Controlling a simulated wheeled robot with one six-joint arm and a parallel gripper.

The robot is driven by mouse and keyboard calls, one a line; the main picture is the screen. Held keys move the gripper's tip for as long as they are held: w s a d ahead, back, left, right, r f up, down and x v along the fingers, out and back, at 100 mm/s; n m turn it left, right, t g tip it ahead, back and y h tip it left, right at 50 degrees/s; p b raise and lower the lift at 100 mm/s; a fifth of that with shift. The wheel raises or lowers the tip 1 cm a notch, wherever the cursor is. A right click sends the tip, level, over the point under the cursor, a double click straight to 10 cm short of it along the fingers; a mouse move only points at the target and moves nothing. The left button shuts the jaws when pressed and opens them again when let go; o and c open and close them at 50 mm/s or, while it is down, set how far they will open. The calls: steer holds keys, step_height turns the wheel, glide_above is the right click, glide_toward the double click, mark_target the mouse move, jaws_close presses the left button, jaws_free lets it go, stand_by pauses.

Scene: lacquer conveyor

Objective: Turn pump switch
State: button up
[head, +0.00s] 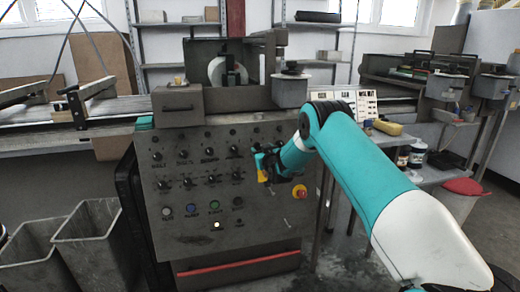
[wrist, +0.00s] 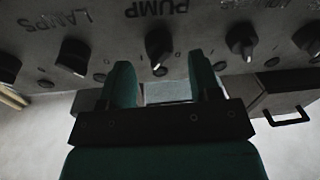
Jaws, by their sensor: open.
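The pump switch (wrist: 158,45) is a dark rotary knob with a light pointer mark, below an upside-down "PUMP" label in the wrist view. My gripper (wrist: 160,62) is open, with its two teal fingers apart and nothing held. The fingertips appear on either side of the knob in that view; whether they touch it I cannot tell. In the head view my gripper (head: 263,164) is close to the right part of the grey control panel (head: 180,235), covering some of its knobs. I cannot pick out the pump switch there.
In the wrist view, a lamps knob (wrist: 73,56) lies to the left and another knob (wrist: 240,40) to the right. In the head view, a red emergency button (head: 299,192) is just below right of my gripper. Grey bins (head: 92,240) stand left of the panel.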

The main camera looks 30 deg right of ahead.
mark_target(258, 147)
steer(key=shift+w+d, duration=0.25)
steer(key=shift+w, duration=0.9)
steer(key=c, duration=0.9)
steer(key=shift+n+b, duration=0.3)
steer(key=shift+b, duration=0.1)
steer(key=shift+r+n+g+y+b, duration=0.1)
steer(key=shift+n+g+y+b, duration=0.35)
steer(key=shift+n+b, duration=2.15)
steer(key=shift+n+g+y+b, duration=0.25)
steer(key=shift+n+y+b, duration=0.3)
steer(key=shift+n+b, duration=2.05)
steer(key=shift+n+p, duration=0.85)
steer(key=shift+n, duration=0.25)
